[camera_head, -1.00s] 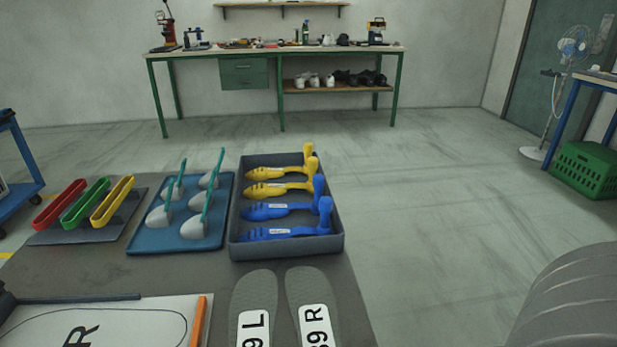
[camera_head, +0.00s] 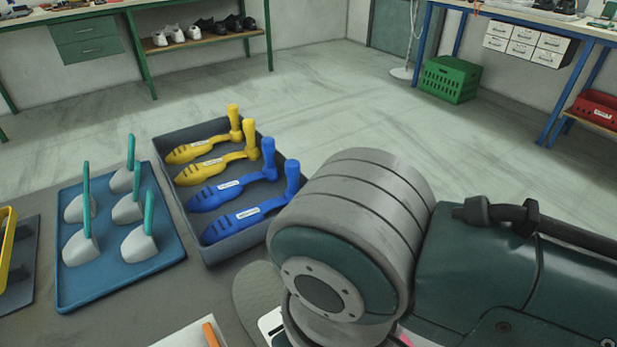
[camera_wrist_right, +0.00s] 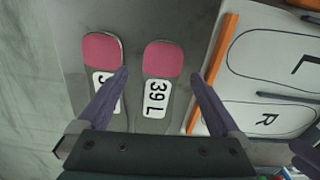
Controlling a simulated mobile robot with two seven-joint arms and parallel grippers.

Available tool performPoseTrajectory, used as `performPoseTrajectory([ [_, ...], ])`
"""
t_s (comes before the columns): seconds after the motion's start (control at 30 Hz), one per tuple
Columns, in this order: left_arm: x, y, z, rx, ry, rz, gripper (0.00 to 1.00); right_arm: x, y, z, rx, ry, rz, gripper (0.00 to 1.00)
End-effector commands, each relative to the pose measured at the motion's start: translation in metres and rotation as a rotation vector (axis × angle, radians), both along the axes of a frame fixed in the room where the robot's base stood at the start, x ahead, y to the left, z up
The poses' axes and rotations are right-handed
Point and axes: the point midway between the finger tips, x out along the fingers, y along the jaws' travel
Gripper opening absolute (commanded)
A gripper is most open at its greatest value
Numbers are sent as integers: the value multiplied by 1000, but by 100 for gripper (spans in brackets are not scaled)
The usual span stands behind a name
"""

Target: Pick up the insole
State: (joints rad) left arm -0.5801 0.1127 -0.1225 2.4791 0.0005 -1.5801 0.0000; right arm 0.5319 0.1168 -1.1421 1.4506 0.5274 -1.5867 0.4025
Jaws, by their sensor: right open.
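The insole marked 39 L (camera_wrist_right: 163,58) lies flat on the grey table, with a pink heel pad and a white label. A second insole (camera_wrist_right: 103,48) with a pink heel lies to its left in the right wrist view, its label partly covered by a finger. My right gripper (camera_wrist_right: 161,74) is open and empty above them, its fingertips appearing on either side of the 39 L insole. In the head view, one grey insole (camera_head: 254,288) shows only in part. My right arm hides the rest of the pair and the gripper there.
A white board (camera_wrist_right: 275,75) with foot outlines and an orange edge strip (camera_wrist_right: 222,55) lies right of the insoles in the wrist view. A grey tray (camera_head: 219,250) of yellow and blue tools and a blue tray (camera_head: 160,282) of several scoop-like pieces stand further back.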

Motion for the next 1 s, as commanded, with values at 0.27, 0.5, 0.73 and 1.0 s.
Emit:
performPoseTrajectory([
  [0.27,0,1,-18,2,1,1,50,0,2,-41,-2,0,0,100],
  [0.5,0,2,-18,8,0,-2,50,0,2,-42,-1,-1,0,100],
  [0.73,0,4,-18,13,0,-5,50,0,2,-42,-1,-1,0,76],
  [1.0,0,4,-17,13,-1,-4,50,0,2,-42,-1,-1,0,46],
])
